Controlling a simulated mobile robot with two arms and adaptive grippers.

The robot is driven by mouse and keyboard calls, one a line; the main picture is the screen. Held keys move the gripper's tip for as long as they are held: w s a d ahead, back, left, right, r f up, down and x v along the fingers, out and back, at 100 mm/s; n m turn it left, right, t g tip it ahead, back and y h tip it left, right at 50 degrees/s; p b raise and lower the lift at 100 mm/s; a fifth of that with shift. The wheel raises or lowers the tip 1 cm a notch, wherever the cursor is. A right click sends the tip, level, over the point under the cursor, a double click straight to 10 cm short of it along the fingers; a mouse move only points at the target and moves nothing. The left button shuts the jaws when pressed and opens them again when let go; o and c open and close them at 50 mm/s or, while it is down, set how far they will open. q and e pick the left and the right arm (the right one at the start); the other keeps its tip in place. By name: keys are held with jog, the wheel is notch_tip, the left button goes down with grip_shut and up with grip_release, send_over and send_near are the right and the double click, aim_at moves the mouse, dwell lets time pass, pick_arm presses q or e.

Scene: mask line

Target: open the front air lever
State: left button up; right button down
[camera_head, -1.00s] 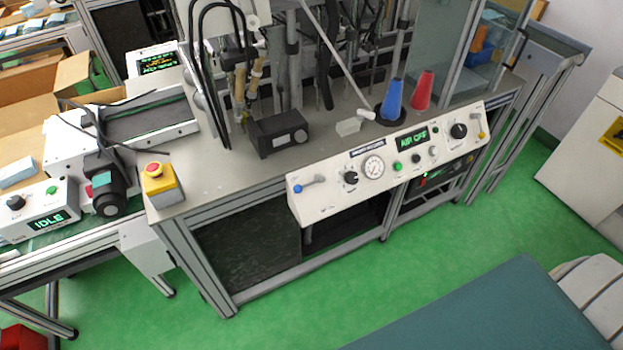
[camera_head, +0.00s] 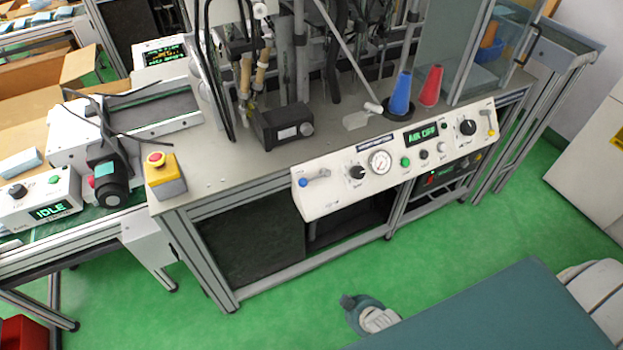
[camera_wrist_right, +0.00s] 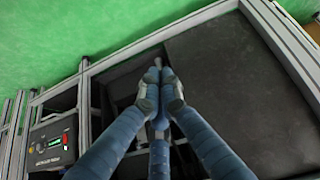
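The control panel (camera_head: 340,196) runs along the front edge of the bench, and its green display reads AIR OFF. A grey lever with a blue end (camera_head: 315,180) is at the panel's left end, lying roughly sideways. A yellow-tipped lever (camera_head: 491,122) is at the right end, roughly upright. In the right wrist view the blue fingers of my right gripper (camera_wrist_right: 159,80) come together at their tips, with nothing seen between them. They are over the bench's lower frame. A teal and grey part of my own shows low in the head view. My left gripper is out of view.
A gauge (camera_head: 380,161), knobs and buttons sit between the levers. A yellow box with a red button (camera_head: 164,176) stands at the bench's left corner. A black box (camera_head: 282,126) and blue and red cones stand behind the panel.

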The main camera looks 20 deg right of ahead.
jog(key=w+r+t+b, duration=0.1)
jog(key=w+r+t, duration=0.2)
jog(key=w+r, duration=0.85)
jog(key=t+y+b, duration=0.1)
jog(key=t+b, duration=0.1)
jog(key=t, duration=0.4)
send_near(316, 177)
notch_tip(316, 177, up, 5)
jog(key=w+a, duration=0.2)
jog(key=shift+w+r, duration=0.1)
jog(key=shift+w, duration=0.05)
jog(key=w, duration=0.3)
jog(key=w+f+p, duration=0.1)
jog(key=w, duration=0.2)
jog(key=w+f, duration=0.1)
jog(key=w, duration=0.2)
jog(key=shift+w+a+p, duration=0.15)
jog(key=shift+a+p, duration=0.15)
jog(key=shift+a, duration=0.05)
jog(key=shift+s+f+g+p, duration=0.35)
jog(key=shift+s+f, duration=0.45)
jog(key=shift+f, duration=0.2)
jog(key=shift+s+d+f, duration=0.1)
jog(key=shift+s+f, duration=0.25)
jog(key=shift+s, duration=0.2)
